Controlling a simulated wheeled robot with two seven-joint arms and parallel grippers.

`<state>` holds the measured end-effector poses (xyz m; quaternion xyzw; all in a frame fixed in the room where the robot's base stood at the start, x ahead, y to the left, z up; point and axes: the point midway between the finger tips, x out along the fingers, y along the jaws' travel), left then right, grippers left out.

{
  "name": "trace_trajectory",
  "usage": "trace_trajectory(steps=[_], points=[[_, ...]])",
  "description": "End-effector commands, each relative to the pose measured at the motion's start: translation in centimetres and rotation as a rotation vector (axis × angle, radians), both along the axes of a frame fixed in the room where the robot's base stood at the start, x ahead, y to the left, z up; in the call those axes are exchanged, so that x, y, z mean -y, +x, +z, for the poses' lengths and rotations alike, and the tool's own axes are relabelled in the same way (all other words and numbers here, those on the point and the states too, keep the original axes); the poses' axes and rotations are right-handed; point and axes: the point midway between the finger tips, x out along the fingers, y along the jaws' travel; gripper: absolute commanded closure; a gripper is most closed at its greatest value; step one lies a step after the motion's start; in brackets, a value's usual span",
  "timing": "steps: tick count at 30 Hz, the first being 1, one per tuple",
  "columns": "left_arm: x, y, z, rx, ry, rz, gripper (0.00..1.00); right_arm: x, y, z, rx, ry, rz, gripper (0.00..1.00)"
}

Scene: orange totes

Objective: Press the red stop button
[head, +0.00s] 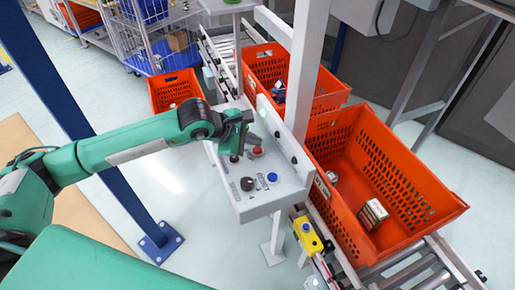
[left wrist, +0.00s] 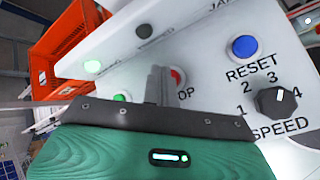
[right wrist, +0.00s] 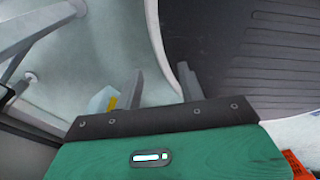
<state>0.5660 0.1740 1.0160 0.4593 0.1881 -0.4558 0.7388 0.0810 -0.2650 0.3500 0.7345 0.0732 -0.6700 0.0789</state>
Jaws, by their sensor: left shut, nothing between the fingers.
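The red stop button (head: 257,151) sits on a light grey control panel (head: 262,195), near the panel's middle. My left gripper (head: 238,154) is shut and empty, with its fingertips just left of the button in the head view. In the left wrist view, the shut fingers (left wrist: 160,84) partly cover the red button (left wrist: 178,76) and its label, of which "OP" shows. I cannot tell whether the fingertips touch the button or panel. My right gripper (right wrist: 160,84) is seen only in the right wrist view, with its fingers apart and nothing between them.
The panel also bears a blue reset button (left wrist: 244,47), a black speed knob (left wrist: 277,102) and a lit green button (left wrist: 120,98). Orange totes (head: 431,202) stand on a roller conveyor at right. A yellow box with a blue button (head: 307,235) sits below the panel.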

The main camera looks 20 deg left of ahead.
Motion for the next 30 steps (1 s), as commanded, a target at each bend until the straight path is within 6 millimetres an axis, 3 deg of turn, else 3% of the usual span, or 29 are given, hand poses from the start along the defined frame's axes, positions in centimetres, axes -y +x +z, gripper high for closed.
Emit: trace_trajectory(steps=[9,30], points=[[0.0,0.0,-0.9,0.000,0.000,0.000,1.00,0.0,0.0,-1.6,0.000,0.000,0.000,0.60],[0.0,0.0,-1.0,0.000,0.000,0.000,1.00,-0.3,0.0,-1.9,0.000,0.003,-0.001,0.60]])
